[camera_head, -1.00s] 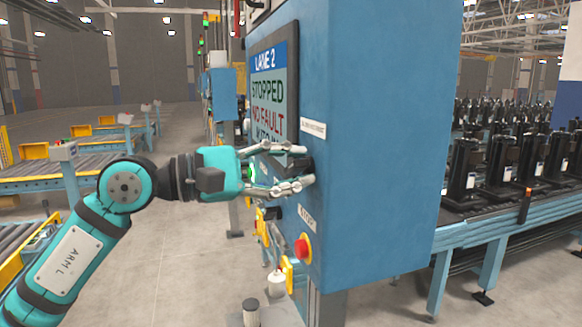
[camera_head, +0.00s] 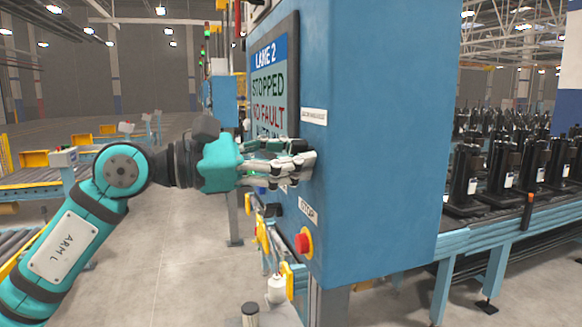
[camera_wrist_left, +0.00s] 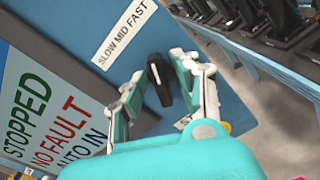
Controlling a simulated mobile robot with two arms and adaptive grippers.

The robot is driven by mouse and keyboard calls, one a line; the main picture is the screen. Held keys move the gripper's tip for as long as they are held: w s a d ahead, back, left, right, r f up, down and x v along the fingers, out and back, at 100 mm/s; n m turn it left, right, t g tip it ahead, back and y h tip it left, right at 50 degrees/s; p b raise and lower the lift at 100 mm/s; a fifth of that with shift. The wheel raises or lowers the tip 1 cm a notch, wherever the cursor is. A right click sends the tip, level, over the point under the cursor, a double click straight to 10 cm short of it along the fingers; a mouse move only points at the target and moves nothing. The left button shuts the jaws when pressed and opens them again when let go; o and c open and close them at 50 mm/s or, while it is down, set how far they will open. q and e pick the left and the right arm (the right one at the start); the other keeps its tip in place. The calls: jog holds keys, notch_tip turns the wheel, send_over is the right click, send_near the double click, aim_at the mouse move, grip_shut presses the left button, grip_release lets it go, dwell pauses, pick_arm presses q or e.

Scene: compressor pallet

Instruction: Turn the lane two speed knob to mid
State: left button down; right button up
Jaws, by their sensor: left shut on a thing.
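The lane two speed knob (camera_wrist_left: 159,82) is a black bar-shaped knob on the blue cabinet face, seen in the left wrist view below a white label (camera_wrist_left: 124,32) reading SLOW MID FAST. Its far end points up in that picture, towards the right part of the label; the exact setting is hard to tell. My left gripper (camera_head: 304,164) is at the cabinet face below the label, and its fingers are shut on the knob's sides. In the head view the fingers hide the knob. My right gripper is not in view.
The blue cabinet (camera_head: 385,130) carries a screen (camera_head: 271,85) reading LANE 2 STOPPED NO FAULT. A red stop button (camera_head: 303,243) sits below my left gripper. A conveyor with several black compressors (camera_head: 464,175) runs at the right.

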pick_arm(q)
jog(key=n+b, duration=0.1)
jog(key=n, duration=0.4)
jog(key=shift+n+b, duration=0.3)
jog(key=shift+b, duration=0.05)
dwell(0.4)
jog(key=c, duration=1.3)
grip_release()
jog(key=shift+c, duration=0.2)
jog(key=shift+a, duration=0.1)
jog(key=v, duration=1.1)
jog(key=shift+a, duration=0.35)
